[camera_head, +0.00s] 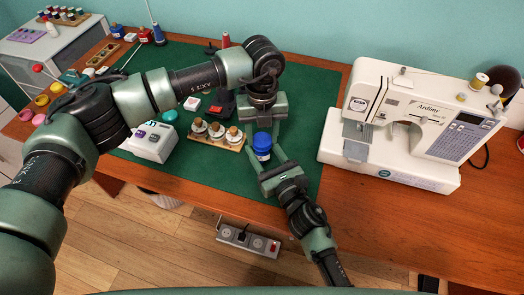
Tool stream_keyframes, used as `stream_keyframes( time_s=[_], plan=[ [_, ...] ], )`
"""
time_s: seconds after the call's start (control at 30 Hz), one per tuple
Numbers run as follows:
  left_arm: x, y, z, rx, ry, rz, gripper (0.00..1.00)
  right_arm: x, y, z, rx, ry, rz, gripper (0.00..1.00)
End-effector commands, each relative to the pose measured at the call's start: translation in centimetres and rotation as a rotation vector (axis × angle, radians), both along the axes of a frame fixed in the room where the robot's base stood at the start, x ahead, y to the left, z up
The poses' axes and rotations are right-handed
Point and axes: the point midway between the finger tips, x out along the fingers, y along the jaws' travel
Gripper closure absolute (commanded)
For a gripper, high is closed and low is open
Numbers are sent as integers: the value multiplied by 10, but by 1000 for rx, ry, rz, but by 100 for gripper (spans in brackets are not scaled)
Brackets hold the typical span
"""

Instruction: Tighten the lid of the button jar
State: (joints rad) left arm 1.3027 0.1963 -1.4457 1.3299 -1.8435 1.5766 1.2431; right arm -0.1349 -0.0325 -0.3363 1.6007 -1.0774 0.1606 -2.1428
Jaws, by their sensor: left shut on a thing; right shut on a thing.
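The button jar (262,153) is a small blue jar with a blue lid (262,139). It stands upright on the green mat (305,100) near the table's front edge. My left gripper (262,126) reaches down from behind the jar and is shut at the lid; its fingertips are partly hidden. My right gripper (265,158) comes from the front right and is shut on the jar's body, with a finger on each side. Whether a gap is left between lid and jar is too small to tell.
A white box (150,141) sits further left. A white sewing machine (420,120) stands at the right. The wooden table's front right is clear. A power strip (247,238) hangs below the front edge.

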Motion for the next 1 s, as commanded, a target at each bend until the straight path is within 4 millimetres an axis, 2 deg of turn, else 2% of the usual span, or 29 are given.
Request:
stream_keyframes(
  time_s=[0.8, 0.93, 1.0],
  plan=[
    [1, 0, -1, 0, 2, -1735, 100, 0, 0, 0, 0, -1, -1, 100],
    [1, 0, -1, 1, 1, -1955, 100, 0, 0, 0, 0, -1, -1, 100],
    [1, 0, -1, 1, 1, -1967, 100, 0, 0, 0, 0, -1, 0, 100]
  ],
)
